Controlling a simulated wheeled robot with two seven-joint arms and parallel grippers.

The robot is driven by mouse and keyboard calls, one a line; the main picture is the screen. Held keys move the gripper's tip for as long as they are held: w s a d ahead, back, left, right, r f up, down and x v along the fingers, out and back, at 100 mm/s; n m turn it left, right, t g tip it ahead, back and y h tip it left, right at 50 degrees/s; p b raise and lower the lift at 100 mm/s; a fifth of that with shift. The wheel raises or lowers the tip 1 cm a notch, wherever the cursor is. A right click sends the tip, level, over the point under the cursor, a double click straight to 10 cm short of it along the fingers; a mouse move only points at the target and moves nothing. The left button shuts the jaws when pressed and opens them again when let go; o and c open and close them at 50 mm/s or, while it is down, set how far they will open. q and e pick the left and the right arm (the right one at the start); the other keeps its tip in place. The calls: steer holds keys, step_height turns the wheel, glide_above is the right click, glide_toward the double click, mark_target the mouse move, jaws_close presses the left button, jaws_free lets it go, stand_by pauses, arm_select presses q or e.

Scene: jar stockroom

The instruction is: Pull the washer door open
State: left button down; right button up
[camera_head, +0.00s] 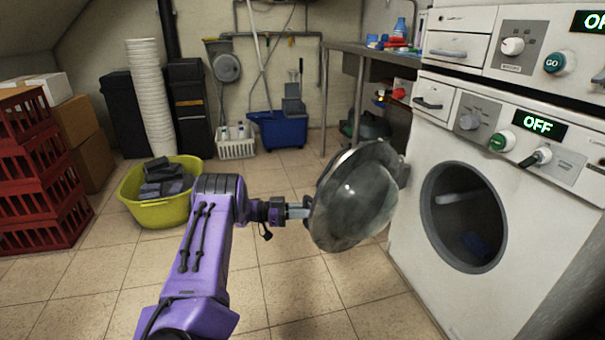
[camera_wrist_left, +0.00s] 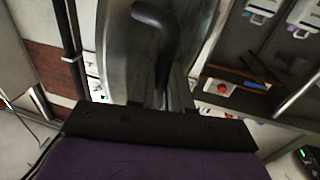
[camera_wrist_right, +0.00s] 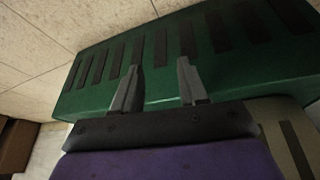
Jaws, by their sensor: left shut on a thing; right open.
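The washer (camera_head: 415,215) stands at the right with its round opening (camera_head: 463,218) uncovered. Its round glass door (camera_head: 352,195) is swung out to the left on the hinge at the left of the opening. My left gripper (camera_head: 300,211) is at the door's outer edge, on the side away from the hinge. In the left wrist view, the gripper (camera_wrist_left: 165,95) is shut on the dark curved door handle (camera_wrist_left: 165,40). My right gripper (camera_wrist_right: 157,75) is open and empty in the right wrist view, over a green surface with dark slots; it is out of the head view.
A yellow-green tub (camera_head: 140,212) with dark contents stands on the floor at left, near red crates (camera_head: 62,225). A blue mop bucket (camera_head: 280,130) and white basket (camera_head: 236,150) stand at the back. Tiled floor (camera_head: 300,280) before the washer is clear.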

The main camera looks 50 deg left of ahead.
arm_select(q)
steer(key=c, duration=1.4)
jaws_free()
steer(key=shift+w+d+r, duration=0.2)
steer(key=shift+w+r, duration=0.2)
steer(key=shift+o, duration=1.3)
steer(key=shift+w+d+f, duration=0.15)
steer(key=shift+w+d, duration=0.05)
steer(key=shift+w, duration=0.1)
steer(key=shift+s, duration=0.15)
steer(key=shift+a+f, duration=0.1)
steer(key=shift+f, duration=0.05)
steer(key=shift+s, duration=0.15)
steer(key=p+v, duration=0.1)
steer(key=v, duration=1)
steer(key=shift+p, duration=0.35)
